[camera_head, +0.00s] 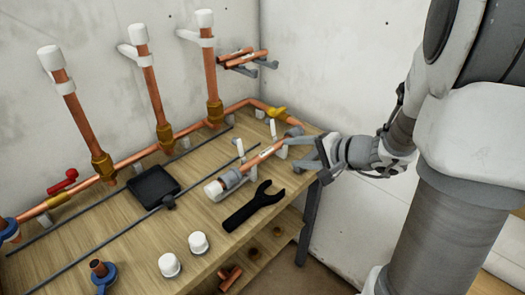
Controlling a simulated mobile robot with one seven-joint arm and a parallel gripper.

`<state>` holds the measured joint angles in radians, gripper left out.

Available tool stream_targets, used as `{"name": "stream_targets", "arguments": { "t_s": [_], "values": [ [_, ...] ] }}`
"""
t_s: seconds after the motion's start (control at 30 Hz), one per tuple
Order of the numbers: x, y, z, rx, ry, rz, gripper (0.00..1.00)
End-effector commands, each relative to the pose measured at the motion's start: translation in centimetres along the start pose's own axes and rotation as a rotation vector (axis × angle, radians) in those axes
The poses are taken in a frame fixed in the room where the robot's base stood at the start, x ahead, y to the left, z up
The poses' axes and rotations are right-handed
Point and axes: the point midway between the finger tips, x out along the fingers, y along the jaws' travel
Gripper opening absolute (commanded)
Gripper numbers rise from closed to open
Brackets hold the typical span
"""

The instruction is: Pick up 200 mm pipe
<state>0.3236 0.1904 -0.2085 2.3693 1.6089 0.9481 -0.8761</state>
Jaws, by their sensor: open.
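A short copper pipe with a pale band (266,153) lies on small supports at the right end of the wooden bench. Grey fittings sit along its line, and a white cap (214,190) is at its near left end. Short copper pipes (246,59) also rest on grey wall brackets at the back. I cannot tell which one is the 200 mm pipe. My gripper (304,153) is open at the bench's right edge, its fingers pointing left toward the banded pipe. It appears empty; whether it touches anything is unclear.
Three upright copper pipes with white tops (153,88) rise from a horizontal copper run (140,155) at the back. A black wrench (254,206), a black tray (153,186), thin dark rods and two white caps (198,242) lie on the bench (130,235). Copper fittings (231,277) are below.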

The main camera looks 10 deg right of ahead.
Motion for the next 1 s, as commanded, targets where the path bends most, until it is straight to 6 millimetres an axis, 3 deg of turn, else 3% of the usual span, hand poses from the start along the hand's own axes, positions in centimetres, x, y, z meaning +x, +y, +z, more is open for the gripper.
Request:
{"name": "stream_targets", "arguments": {
  "t_s": [0.1,0.37,0.63,0.97,1.0],
  "values": [
    [2.2,0.1,0.1,-0.001,-0.003,0.001,0.61],
    [4.1,0.1,0.1,-0.001,-0.001,0.001,0.61],
    [7.9,0.4,0.1,-0.001,-0.002,0.001,0.61],
    [8.6,0.2,0.1,-0.001,0.000,0.000,0.61],
    [8.6,0.2,0.1,-0.001,0.000,0.000,0.54]
  ]
}}
